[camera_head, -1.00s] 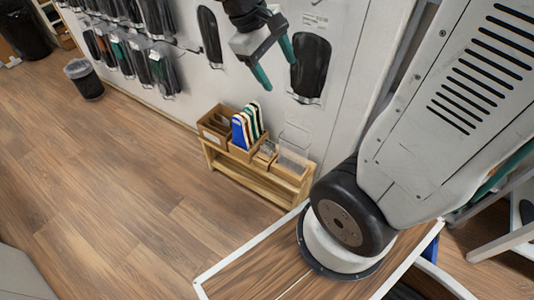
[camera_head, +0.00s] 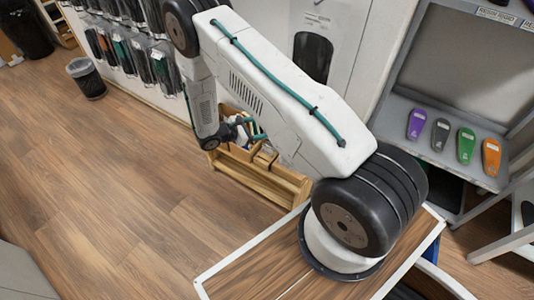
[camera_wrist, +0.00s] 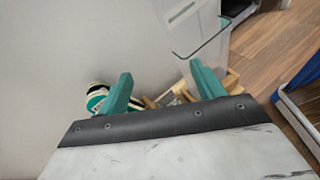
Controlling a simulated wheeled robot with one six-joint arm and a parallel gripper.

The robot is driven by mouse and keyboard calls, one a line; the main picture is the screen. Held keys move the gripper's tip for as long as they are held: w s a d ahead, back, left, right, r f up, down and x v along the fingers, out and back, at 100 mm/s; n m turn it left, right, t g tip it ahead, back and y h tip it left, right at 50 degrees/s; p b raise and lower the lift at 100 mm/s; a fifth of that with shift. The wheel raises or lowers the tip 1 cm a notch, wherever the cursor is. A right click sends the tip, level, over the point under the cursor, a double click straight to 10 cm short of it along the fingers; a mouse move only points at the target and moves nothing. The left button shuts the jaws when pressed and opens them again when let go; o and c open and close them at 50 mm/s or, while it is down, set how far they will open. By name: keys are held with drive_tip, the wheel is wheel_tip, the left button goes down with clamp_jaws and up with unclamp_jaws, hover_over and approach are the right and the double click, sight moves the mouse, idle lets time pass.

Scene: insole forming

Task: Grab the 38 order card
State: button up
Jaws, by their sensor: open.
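I cannot make out the 38 order card in either view. My gripper (camera_wrist: 160,78) is open, with its two teal fingers apart and nothing seen between them. In the head view my gripper (camera_head: 250,132) is low over the small wooden stand (camera_head: 262,180) by the wall, and my arm hides much of the stand. In the wrist view, wooden boxes (camera_wrist: 172,98) show beyond the fingers. A clear panel (camera_wrist: 205,30) with a dark bent edge stands beyond the right finger. No lettering on it is readable.
White and green insoles (camera_wrist: 97,97) show left of the fingers in the wrist view. Packaged insoles (camera_head: 160,68) hang on the wall. A grey shelf (camera_head: 420,155) on the right holds coloured insoles. A bin (camera_head: 85,77) stands at the left. The wooden floor (camera_head: 120,190) is clear.

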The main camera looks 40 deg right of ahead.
sight(267, 148)
wheel_tip(267, 148, down, 19)
drive_tip(key=n+t, duration=0.6)
drive_tip(key=n, duration=0.1)
drive_tip(key=x, duration=0.7)
drive_tip(key=shift+w, duration=0.45)
drive_tip(key=shift+a, duration=0.1)
drive_tip(key=c, duration=0.7)
